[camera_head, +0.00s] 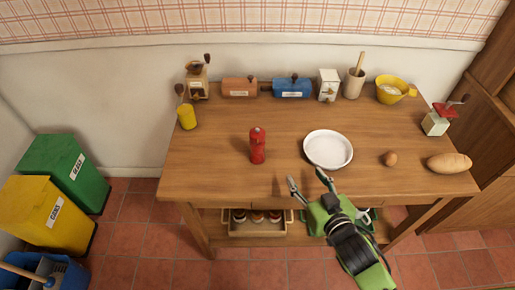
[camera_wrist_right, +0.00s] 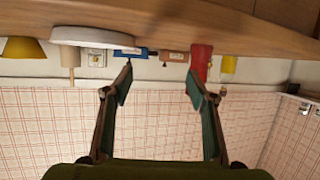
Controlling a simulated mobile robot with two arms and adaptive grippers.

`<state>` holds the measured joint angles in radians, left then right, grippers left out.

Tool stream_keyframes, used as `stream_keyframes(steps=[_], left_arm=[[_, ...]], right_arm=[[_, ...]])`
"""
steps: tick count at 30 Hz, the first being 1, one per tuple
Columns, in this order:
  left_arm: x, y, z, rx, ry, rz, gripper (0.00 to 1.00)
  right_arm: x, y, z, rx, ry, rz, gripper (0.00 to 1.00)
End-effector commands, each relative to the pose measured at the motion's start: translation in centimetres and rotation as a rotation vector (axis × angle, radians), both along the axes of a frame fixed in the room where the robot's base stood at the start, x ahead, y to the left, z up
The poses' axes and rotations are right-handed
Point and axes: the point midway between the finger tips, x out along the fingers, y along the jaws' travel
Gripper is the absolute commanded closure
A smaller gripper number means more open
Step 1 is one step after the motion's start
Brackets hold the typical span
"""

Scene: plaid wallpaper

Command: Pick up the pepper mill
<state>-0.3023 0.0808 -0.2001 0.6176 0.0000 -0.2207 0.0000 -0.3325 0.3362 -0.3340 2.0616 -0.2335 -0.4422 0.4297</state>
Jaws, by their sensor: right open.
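The red pepper mill (camera_head: 257,146) stands upright on the wooden table (camera_head: 220,170), left of the white plate. It also shows in the right wrist view (camera_wrist_right: 201,60), where the picture is upside down, near the tip of one finger. My right gripper (camera_head: 307,182) is open and empty at the table's front edge, to the right of and nearer than the mill, apart from it. Its two fingers are spread in the wrist view (camera_wrist_right: 160,82). My left gripper is not in view.
A white plate (camera_head: 328,149) lies just beyond the right gripper. The table around the mill is clear.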

Motion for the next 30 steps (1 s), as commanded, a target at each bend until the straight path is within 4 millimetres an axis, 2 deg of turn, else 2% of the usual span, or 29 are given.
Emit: stream_keyframes(steps=[3,7,14,17,25,30], left_arm=[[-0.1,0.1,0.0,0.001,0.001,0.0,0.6],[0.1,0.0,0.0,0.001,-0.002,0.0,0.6],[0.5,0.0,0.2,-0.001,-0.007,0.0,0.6],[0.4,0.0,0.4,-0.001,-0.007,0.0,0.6],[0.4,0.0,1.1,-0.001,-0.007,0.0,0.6],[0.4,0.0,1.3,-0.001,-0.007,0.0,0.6]], right_arm=[[1.2,2.1,1.6,0.044,-0.12,0.095,0.48],[1.3,4.5,3.2,0.104,-0.232,0.216,0.48],[0.9,6.6,4.3,0.156,-0.305,0.325,0.48],[1.8,7.3,4.5,0.161,-0.31,0.33,0.48],[6.2,10.2,4.5,0.16,-0.308,0.327,0.48],[7.6,11.2,4.4,0.159,-0.306,0.327,0.48]])
